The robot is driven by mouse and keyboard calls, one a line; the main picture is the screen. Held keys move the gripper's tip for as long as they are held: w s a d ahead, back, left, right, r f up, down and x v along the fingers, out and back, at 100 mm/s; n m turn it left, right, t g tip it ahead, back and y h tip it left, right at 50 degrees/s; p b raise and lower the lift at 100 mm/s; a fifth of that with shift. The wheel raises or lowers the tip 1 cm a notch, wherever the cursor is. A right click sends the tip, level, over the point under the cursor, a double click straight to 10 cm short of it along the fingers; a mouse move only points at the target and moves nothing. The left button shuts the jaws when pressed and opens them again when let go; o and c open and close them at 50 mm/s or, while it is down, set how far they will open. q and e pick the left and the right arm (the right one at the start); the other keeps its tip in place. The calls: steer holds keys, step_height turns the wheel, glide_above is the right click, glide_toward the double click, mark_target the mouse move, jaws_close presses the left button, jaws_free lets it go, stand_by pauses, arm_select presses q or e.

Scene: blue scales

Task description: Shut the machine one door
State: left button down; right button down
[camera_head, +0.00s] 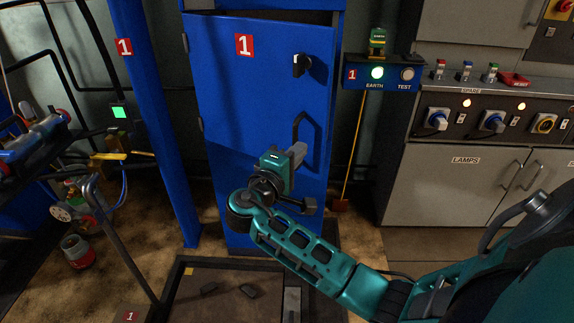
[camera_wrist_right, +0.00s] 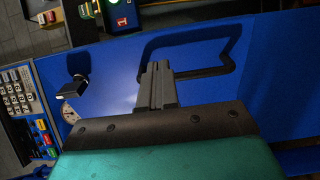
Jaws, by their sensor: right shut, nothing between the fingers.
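The machine one door (camera_head: 250,75) is a blue panel with a red "1" label, hinges on its left side and a black knob (camera_head: 301,65). Its right side stands out toward me, with a dark gap along the top, so it looks ajar. A dark bar handle (camera_head: 297,127) is low on its right side. My right gripper (camera_head: 299,150) is shut and empty in front of the door, just below the handle. In the right wrist view the shut fingers (camera_wrist_right: 157,75) overlap the handle (camera_wrist_right: 228,48); I cannot tell whether they touch. My left gripper is out of view.
A blue post (camera_head: 150,110) stands left of the machine. The EARTH/TEST box (camera_head: 385,76) and grey cabinets with switches (camera_head: 460,185) are on the right. A low dark tray (camera_head: 235,290) lies on the floor in front. A metal rail (camera_head: 120,240) is at the left.

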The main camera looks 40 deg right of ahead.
mark_target(316, 132)
steer(key=b+x, duration=0.1)
steer(key=x, duration=0.5)
steer(key=shift+w+d, duration=0.15)
steer(key=shift+d, duration=0.2)
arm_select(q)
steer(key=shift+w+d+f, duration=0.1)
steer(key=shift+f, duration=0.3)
